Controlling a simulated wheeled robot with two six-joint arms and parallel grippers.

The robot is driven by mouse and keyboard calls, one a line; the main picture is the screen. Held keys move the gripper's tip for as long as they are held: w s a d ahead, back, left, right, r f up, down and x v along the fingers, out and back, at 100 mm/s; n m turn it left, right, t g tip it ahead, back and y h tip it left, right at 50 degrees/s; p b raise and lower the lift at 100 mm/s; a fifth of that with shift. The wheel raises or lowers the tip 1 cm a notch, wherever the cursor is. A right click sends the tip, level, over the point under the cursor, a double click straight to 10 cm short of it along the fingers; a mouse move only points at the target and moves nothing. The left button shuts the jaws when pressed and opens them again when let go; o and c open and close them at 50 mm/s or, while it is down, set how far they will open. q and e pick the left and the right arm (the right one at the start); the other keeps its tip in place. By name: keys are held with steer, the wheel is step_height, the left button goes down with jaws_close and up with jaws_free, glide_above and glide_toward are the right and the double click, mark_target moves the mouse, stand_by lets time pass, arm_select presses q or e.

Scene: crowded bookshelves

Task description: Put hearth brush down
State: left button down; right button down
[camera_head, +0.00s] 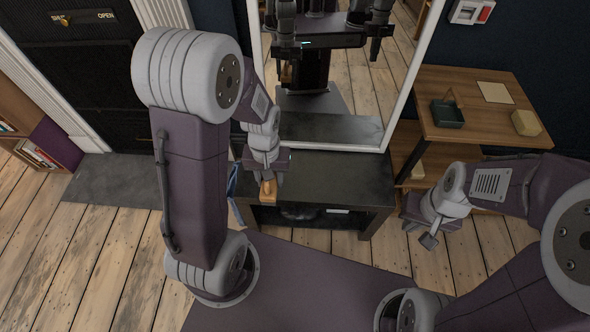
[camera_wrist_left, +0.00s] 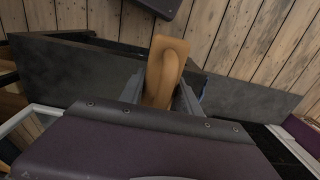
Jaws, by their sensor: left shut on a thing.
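The hearth brush (camera_head: 268,193) shows as a tan wooden piece between the fingers of my left gripper (camera_head: 267,178). In the left wrist view, the brush (camera_wrist_left: 166,68) is a rounded wooden shape held between the two grey fingers (camera_wrist_left: 164,98). Its bristles are not visible. The gripper is over the front left part of a low dark bench (camera_head: 325,182). I cannot tell whether the brush touches the bench. My right gripper (camera_head: 428,240) hangs to the right of the bench, over the floor, and no object shows in it.
A tall white-framed mirror (camera_head: 402,95) stands behind the bench. A wooden table (camera_head: 455,85) at the right holds a dark green tray (camera_head: 447,114), a paper (camera_head: 495,92) and a beige block (camera_head: 525,122). The bench top is mostly bare. A grey mat (camera_head: 110,180) lies at the left.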

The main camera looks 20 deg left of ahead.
arm_select(q)
steer(key=shift+w+d+f+b, duration=0.25)
steer(key=shift+f+b, duration=0.1)
steer(key=shift+f, duration=0.15)
steer(key=shift+a+f, duration=0.1)
steer(key=shift+s+a, duration=0.1)
steer(key=shift+a, duration=0.2)
steer(key=w+a+f+b, duration=0.1)
steer(key=w+a+f, duration=0.1)
steer(key=w, duration=0.1)
steer(key=w+a+f+b, duration=0.1)
steer(key=w+f+b, duration=0.1)
steer(key=w, duration=0.1)
steer(key=w+a+f+b, duration=0.2)
steer(key=w+f, duration=0.1)
steer(key=shift+w+a, duration=0.2)
steer(key=shift+a, duration=0.15)
steer(key=shift+w+a, duration=0.15)
steer(key=shift+w, duration=0.15)
step_height(320, 180, down, 4)
steer(key=b, duration=0.3)
steer(key=shift+f, duration=0.15)
steer(key=shift+r, duration=0.2)
steer(key=c, duration=0.8)
jaws_free()
steer(key=shift+f, duration=0.15)
steer(key=shift+c, duration=0.2)
steer(key=shift+s, duration=0.1)
